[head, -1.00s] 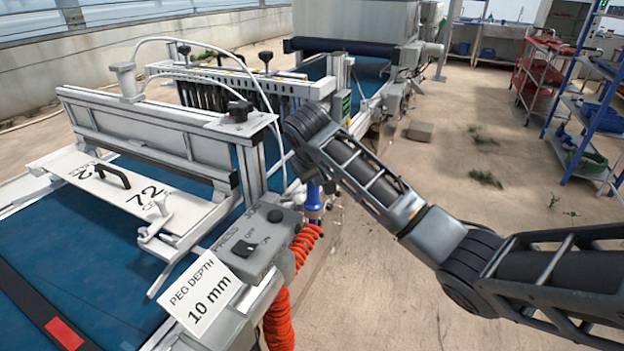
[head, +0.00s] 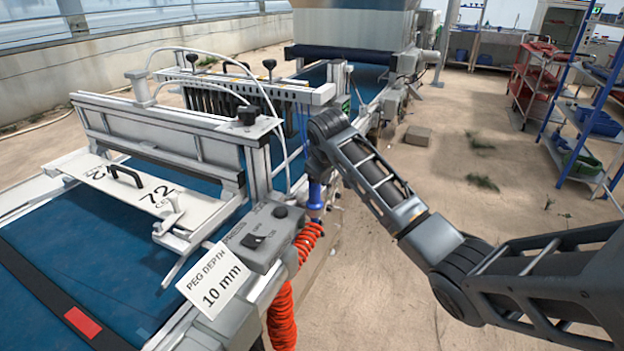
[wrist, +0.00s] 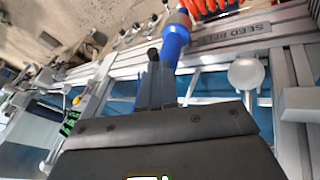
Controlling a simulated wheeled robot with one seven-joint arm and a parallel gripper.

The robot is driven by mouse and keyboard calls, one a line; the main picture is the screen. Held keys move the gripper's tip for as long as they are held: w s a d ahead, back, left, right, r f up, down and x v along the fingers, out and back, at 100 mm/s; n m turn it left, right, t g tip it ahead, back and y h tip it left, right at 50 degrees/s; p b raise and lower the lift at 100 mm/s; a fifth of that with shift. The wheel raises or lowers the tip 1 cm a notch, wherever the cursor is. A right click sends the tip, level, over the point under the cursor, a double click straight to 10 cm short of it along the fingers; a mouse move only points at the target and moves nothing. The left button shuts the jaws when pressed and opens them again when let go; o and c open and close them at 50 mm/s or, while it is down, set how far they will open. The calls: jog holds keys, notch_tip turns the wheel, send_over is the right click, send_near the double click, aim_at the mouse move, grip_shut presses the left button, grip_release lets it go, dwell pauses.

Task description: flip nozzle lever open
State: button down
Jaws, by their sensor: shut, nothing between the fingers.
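The blue nozzle (head: 315,196) hangs at the near side rail of the seeder, above an orange coiled hose (head: 283,312). In the wrist view the nozzle (wrist: 173,42) lies just beyond my gripper (wrist: 156,72), slightly to the right. My gripper's fingers are together with nothing between them. A small black tip (wrist: 153,54) shows right at the fingers' end beside the nozzle; I cannot tell whether it is the lever. The lever's position is not clear. In the head view my arm hides most of the gripper, just above the nozzle.
A grey switch box (head: 265,236) and a "PEG DEPTH 10 mm" card (head: 212,281) stand close to the nozzle on the left. A white round-ended part (wrist: 246,74) is right of the fingers in the wrist view. Open floor (head: 375,300) lies to the right.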

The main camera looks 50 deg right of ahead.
jog(key=d+n+y+p, duration=0.1)
jog(key=n, duration=0.1)
jog(key=d+n+t, duration=0.1)
jog(key=n, duration=0.1)
jog(key=shift+s+y+p, duration=0.35)
jog(key=shift+y, duration=0.05)
jog(key=d+n+y, duration=0.1)
jog(key=n, duration=0.1)
jog(key=d+n+t, duration=0.1)
jog(key=n, duration=0.1)
jog(key=shift+w+d+y, duration=0.15)
jog(key=shift+y, duration=0.25)
jog(key=shift+w+a, duration=0.55)
jog(key=shift+a, duration=0.1)
